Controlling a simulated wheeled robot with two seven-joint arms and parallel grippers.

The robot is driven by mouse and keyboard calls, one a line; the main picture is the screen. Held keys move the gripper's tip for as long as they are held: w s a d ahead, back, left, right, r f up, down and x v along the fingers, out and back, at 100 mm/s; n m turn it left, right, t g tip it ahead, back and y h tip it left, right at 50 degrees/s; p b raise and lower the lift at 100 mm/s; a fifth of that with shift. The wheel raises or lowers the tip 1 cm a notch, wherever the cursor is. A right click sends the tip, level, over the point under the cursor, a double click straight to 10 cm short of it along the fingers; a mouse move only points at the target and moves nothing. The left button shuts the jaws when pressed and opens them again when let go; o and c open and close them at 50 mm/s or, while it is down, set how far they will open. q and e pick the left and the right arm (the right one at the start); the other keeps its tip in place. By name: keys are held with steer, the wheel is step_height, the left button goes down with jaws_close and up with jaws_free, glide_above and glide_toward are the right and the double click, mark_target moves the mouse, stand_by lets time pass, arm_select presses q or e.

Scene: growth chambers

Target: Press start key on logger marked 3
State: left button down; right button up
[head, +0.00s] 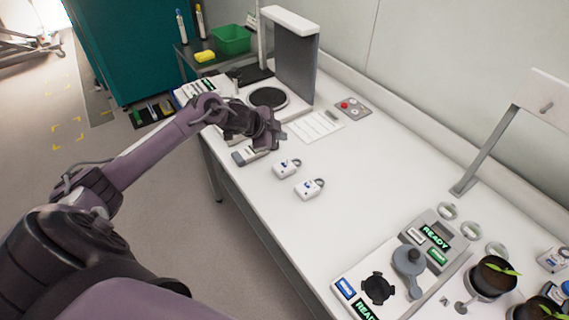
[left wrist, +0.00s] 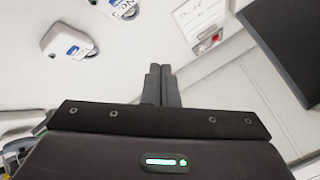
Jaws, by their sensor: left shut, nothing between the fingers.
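Two small white units with blue labels and grey loops lie on the bench, one nearer my gripper (head: 287,169) and one further right (head: 309,189). In the left wrist view, a white unit (left wrist: 68,42) of this kind is at the upper left, with another (left wrist: 122,7) at the top edge. A grey-white device (head: 246,157) lies just below my gripper in the head view, partly hidden by it. I cannot read a 3 on any of them. My left gripper (head: 279,137) is shut and empty above the bench; its fingertips (left wrist: 160,70) touch nothing visible. My right gripper is out of view.
A tall grey panel (head: 297,62) and a black round plate (head: 268,97) stand behind the gripper. A red-button box (head: 350,106) and a white sheet (head: 318,127) lie behind. READY-display devices (head: 435,237) and potted plants (head: 492,275) occupy the right. The middle bench is clear.

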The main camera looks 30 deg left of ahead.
arm_select(q)
steer(key=f+b, duration=0.1)
steer(key=f, duration=0.1)
steer(key=b, duration=0.6)
glide_above(281, 166)
step_height(281, 166, down, 6)
steer(key=shift+s+f+b, duration=0.1)
steer(key=shift+f+b, duration=0.2)
steer(key=shift+f, duration=0.2)
steer(key=shift+f, duration=0.1)
stand_by(1.2)
steer(key=shift+f, duration=0.3)
steer(key=shift+f+b, duration=0.3)
steer(key=shift+f, duration=0.05)
stand_by(0.6)
steer(key=shift+r+p, duration=0.75)
steer(key=shift+p, duration=0.05)
